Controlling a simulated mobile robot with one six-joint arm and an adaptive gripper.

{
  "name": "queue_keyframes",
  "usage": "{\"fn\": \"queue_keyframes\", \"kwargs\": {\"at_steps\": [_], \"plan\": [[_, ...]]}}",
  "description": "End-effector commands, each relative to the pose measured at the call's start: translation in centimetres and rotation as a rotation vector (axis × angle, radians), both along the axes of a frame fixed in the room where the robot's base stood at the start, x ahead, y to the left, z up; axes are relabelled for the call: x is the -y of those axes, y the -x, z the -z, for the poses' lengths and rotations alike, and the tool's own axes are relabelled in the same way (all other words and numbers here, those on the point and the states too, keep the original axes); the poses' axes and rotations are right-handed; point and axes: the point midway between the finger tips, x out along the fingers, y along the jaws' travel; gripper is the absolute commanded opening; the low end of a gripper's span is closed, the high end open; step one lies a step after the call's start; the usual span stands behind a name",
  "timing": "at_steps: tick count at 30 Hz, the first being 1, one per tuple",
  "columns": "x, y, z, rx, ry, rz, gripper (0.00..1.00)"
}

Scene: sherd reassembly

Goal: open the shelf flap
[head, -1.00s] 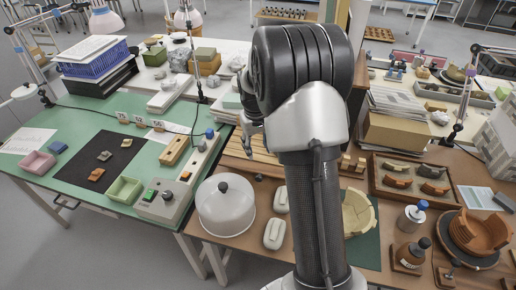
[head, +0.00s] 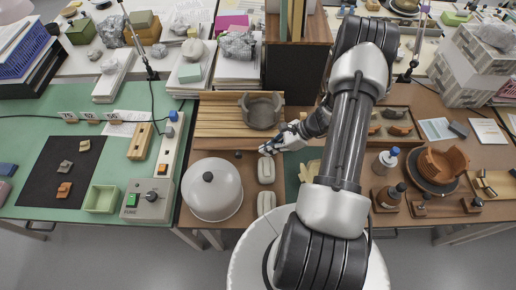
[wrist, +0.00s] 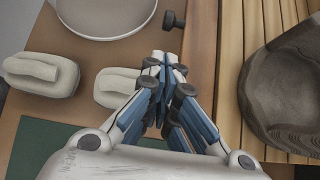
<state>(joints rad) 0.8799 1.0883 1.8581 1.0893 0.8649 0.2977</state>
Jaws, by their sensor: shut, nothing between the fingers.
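A wooden shelf (head: 315,28) with upright books on top stands at the back centre in the head view. Below its top is a dark front (head: 290,75); I cannot tell whether this is the flap, or whether it is open. My gripper (head: 267,150) is shut and empty, in front of the shelf, by the front right of a slatted wooden board (head: 225,125). In the wrist view its fingertips (wrist: 160,58) are together, close to a small dark knob (wrist: 173,20) beside the slats (wrist: 228,60). My arm hides part of the shelf's right side.
A dark broken bowl (head: 262,115) sits on the board's right part. A white dome (head: 212,192) with a black knob stands front left. Two pale blocks (head: 266,170) lie close to my gripper. A tray of sherds (head: 395,130) lies right of my arm.

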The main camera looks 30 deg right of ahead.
Motion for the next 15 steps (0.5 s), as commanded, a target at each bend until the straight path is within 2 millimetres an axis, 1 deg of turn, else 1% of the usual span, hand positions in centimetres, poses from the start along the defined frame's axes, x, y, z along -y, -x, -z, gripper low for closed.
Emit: {"fn": "queue_keyframes", "kwargs": {"at_steps": [9,15], "plan": [[-3.4,-2.0,4.1,-0.001,0.0,-0.009,0.0],[-5.1,-3.1,6.1,0.0,0.002,-0.009,0.0]]}}
